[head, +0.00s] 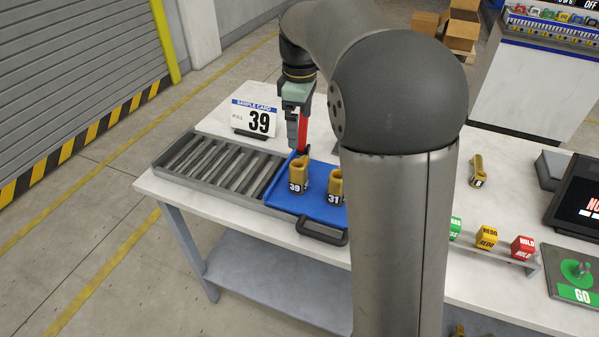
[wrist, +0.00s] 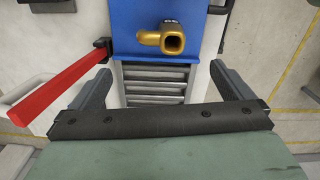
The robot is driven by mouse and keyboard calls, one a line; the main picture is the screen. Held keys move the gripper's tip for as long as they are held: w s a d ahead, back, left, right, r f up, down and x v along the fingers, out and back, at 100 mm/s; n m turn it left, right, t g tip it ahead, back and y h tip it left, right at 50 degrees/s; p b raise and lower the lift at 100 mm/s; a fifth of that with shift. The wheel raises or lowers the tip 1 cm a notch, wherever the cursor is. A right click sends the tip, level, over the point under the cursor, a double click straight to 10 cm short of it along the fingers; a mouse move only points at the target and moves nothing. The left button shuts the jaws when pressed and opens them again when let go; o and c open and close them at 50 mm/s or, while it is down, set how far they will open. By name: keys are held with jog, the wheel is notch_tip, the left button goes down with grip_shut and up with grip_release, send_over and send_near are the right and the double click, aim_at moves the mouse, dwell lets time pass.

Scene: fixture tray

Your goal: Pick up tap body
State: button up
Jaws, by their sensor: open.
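A brass tap body labelled 39 (head: 296,178) stands in the blue tray (head: 312,203). A second one labelled 31 (head: 336,183) stands to its right, partly hidden by my arm. My gripper (head: 297,143) hangs above the back of the tray, apart from the tap bodies. In the wrist view my gripper (wrist: 162,88) is open and empty, its two fingers wide apart. One brass tap body (wrist: 168,40) shows there beyond the fingers, on the blue surface (wrist: 135,15); its label is too small to read.
A red lever (wrist: 60,85) on a black clamp lies left of my fingers in the wrist view. A grey roller rack (head: 218,172) adjoins the tray. A sample card reading 39 (head: 254,118) stands behind. Another brass piece (head: 478,171) and coloured blocks (head: 487,237) are at right.

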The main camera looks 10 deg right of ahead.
aim_at(301, 160)
notch_tip(301, 160, down, 6)
jog(key=shift+a+f, duration=0.1)
jog(key=shift+f, duration=0.15)
jog(key=shift+s+f+p, duration=0.1)
jog(key=shift+f+p, duration=0.65)
jog(key=shift+f, duration=1.9)
jog(key=c, duration=1.5)
jog(key=shift+r, duration=0.1)
jog(key=shift+r, duration=0.55)
jog(key=s+d+r+b, duration=0.3)
jog(key=s+d+r, duration=0.4)
jog(key=s+r, duration=0.4)
jog(key=shift+s+d+r, duration=0.35)
jog(key=shift+s+r, duration=0.05)
jog(key=shift+s, duration=0.05)
